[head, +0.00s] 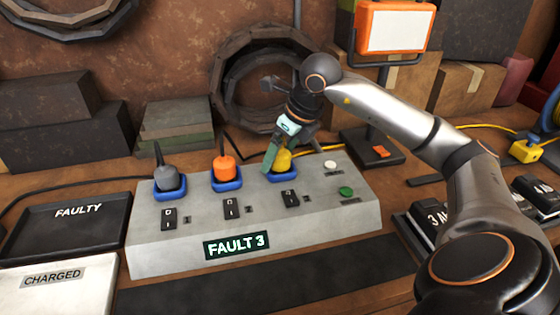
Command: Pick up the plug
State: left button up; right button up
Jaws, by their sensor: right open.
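A grey box shows "FAULT 3" on its green-lit display (237,246). Three plugs stand in blue sockets on its top: a grey plug (167,178) at left, an orange plug (223,167) in the middle and a yellow plug (284,160) at right. My right gripper (276,159) is open and points down at the yellow plug. One greenish finger is on the plug's left side and partly overlaps it. The other finger is hard to make out, and I cannot tell whether they touch the plug. My left gripper is out of view.
Black switches sit before the sockets, with a white button (330,165) and a green button (346,192) at right. A black "FAULTY" tray (70,240) and a white "CHARGED" tray (60,296) lie at left. A work lamp (395,28) stands behind. Another yellow plug (525,151) lies far right.

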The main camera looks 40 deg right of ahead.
grip_shut()
dwell(0.6)
jog(key=shift+r, duration=0.15)
jog(key=shift+r, duration=0.25)
jog(key=s+a+r+p, duration=0.2)
jog(key=s+a+r, duration=0.6)
jog(key=s+r, duration=0.3)
jog(key=shift+s+a+r, duration=0.15)
jog(key=shift+s+r, duration=0.05)
jog(key=shift+r, duration=0.4)
